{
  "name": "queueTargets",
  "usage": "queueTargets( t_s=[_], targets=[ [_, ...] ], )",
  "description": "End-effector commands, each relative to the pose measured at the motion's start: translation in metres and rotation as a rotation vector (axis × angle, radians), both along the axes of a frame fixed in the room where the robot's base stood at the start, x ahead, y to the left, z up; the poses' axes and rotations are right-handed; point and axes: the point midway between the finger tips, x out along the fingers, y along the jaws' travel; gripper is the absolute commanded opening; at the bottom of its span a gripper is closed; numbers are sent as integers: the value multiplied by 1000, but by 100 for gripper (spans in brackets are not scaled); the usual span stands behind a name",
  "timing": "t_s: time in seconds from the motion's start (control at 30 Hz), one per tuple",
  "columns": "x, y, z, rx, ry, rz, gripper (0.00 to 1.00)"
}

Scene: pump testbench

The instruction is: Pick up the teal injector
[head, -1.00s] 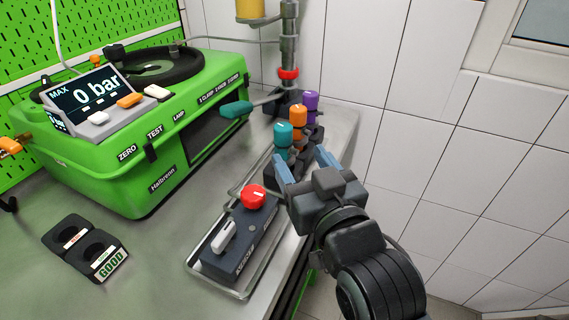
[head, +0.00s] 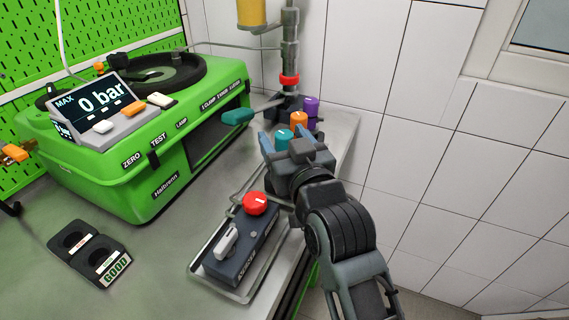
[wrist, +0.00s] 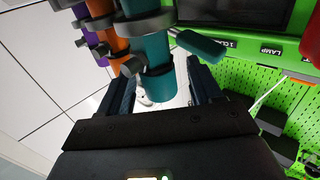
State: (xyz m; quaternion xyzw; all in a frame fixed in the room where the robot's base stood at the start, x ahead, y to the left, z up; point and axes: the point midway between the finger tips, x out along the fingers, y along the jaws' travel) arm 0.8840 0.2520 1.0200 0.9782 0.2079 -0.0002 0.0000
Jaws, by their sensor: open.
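The teal injector (head: 283,138) stands at the near end of a row on the right side of the bench, its cap showing above my gripper in the head view. My gripper (head: 292,143) is open beside it, with the lower part of the injector hidden behind the gripper. In the wrist view the teal injector (wrist: 155,55) is large and lies between the two fingers of my gripper (wrist: 162,88). Neither finger is clearly touching it.
An orange injector (head: 299,121) and a purple injector (head: 311,106) stand close behind. A teal lever handle (head: 237,117) juts out to the left. The green test bench (head: 150,165), a tray (head: 243,297) with a red-knobbed box (head: 240,250) and a GOOD/bad holder (head: 88,255) are nearby.

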Motion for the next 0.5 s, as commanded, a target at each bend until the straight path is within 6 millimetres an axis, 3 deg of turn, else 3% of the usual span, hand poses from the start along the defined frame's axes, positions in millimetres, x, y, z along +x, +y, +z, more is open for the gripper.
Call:
queueTargets(
  t_s=[0.07, 0.5],
  targets=[
    [0, 0, 0, 0, 0, 0, 59],
    [0, 0, 0, 0, 0, 0, 16]
  ],
)
